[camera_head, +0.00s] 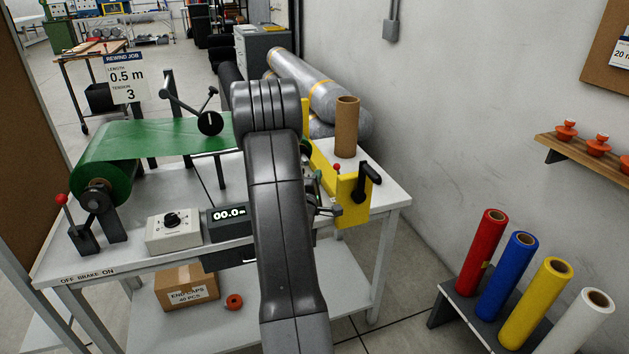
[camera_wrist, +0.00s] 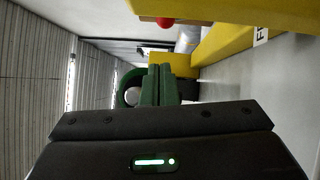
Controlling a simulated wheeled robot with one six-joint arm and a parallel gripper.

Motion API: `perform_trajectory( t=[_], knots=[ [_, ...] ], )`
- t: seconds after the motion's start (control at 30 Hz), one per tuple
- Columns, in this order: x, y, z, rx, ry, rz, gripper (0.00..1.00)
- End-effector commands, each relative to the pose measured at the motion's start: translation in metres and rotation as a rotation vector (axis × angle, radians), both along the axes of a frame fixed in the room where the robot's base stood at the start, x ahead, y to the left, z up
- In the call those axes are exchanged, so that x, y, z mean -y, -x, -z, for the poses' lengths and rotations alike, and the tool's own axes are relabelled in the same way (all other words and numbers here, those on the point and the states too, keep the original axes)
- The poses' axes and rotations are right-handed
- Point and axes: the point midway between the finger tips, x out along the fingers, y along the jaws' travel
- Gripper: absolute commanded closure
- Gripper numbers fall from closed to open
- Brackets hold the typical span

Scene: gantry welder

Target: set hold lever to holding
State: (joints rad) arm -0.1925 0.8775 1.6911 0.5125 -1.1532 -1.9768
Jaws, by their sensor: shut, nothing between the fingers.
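A small red knob (camera_head: 337,167) shows at the yellow bracket (camera_head: 352,200) on the right of the bench. A black crank-like handle (camera_head: 371,172) is on the same bracket. I cannot tell for sure which of these is the hold lever. In the wrist view, a red knob (camera_wrist: 165,22) shows at the top beside a yellow part (camera_wrist: 235,14). My gripper (camera_wrist: 158,68) is shut and empty, its fingertips together, below that knob in the picture and apart from it.
The bench holds a green roll (camera_head: 105,165), a brake lever with a red knob (camera_head: 62,200), a dial box (camera_head: 173,228), a counter reading 00.0 (camera_head: 228,215) and an upright brown tube (camera_head: 346,128). Coloured rolls (camera_head: 482,252) stand at the lower right. Floor between is clear.

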Motion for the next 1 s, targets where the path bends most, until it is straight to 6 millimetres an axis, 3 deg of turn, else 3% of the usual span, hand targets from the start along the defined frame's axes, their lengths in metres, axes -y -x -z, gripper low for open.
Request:
perform_trajectory(
  t=[0.5, 0.7, 1.0],
  knots=[
    [-0.025, 0.081, 0.004, -0.002, 0.001, -0.005, 1.00],
    [-0.028, 0.093, 0.003, 0.000, 0.000, -0.002, 1.00],
    [-0.028, 0.093, 0.003, 0.000, 0.000, -0.001, 1.00]
  ],
)
